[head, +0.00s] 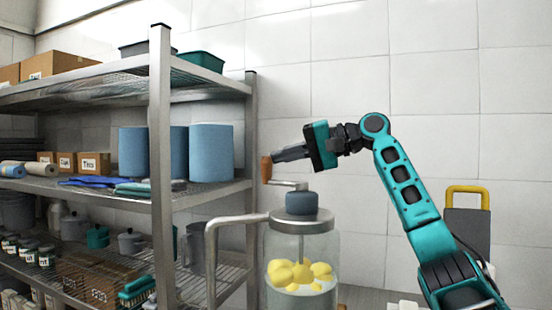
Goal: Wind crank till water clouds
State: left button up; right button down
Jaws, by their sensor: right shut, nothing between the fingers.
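A clear glass jar (318,248) with a metal lid (303,222) stands low in the middle. Yellow lumps (300,272) sit in its lower part, with water that looks pale and see-through. On the lid is a dark blue-grey hub (302,203) with a short metal crank arm (288,185) pointing left. The crank's brown upright knob (266,169) is at its end. My right gripper (277,156) reaches in from the right, level with the knob's upper part. Its fingers are shut with nothing between them, tips beside the knob; I cannot tell if they touch. My left gripper is out of view.
A bent metal pipe (211,250) runs left from the jar's lid. A metal shelf rack (161,170) fills the left, holding blue rolls (211,152), boxes and pots. A yellow-handled grey object (467,223) stands at right. The tiled wall lies behind.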

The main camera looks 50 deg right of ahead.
jog(key=shift+w+a, duration=0.2)
jog(key=shift+a, duration=0.7)
jog(key=b+v, duration=0.1)
jog(key=v, duration=1.1)
jog(key=shift+s+r, duration=0.2)
jog(key=shift+s, duration=0.15)
